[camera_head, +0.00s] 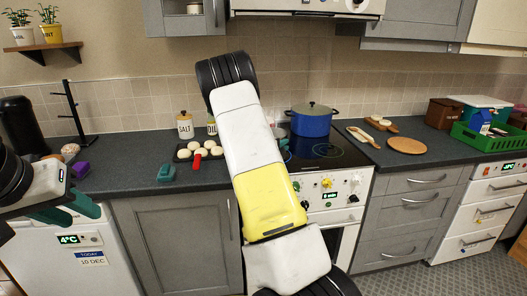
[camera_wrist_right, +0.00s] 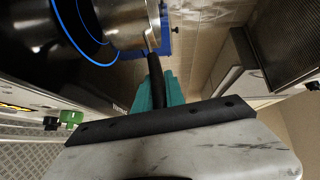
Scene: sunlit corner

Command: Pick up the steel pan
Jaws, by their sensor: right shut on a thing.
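The steel pan (camera_wrist_right: 125,22) shows at the top of the right wrist view, shiny, with a dark handle (camera_wrist_right: 152,62) toward me. My right gripper (camera_wrist_right: 158,92) is shut on this handle with its teal fingers. The pan is by the blue-ringed black cooktop (camera_wrist_right: 75,35); I cannot tell if it touches it. In the head view my white and yellow right arm hides most of the pan and right gripper. My left gripper (camera_head: 68,209) is at the left of the head view, its teal fingers apart and empty, in front of the counter.
A blue lidded pot (camera_head: 311,122) stands at the back of the cooktop (camera_head: 325,153). A baking tray with pale buns (camera_head: 200,152) and a red-handled tool is left of my arm. A round wooden board (camera_head: 407,146) and green crate (camera_head: 488,140) are at right. The range hood (camera_head: 300,5) overhangs.

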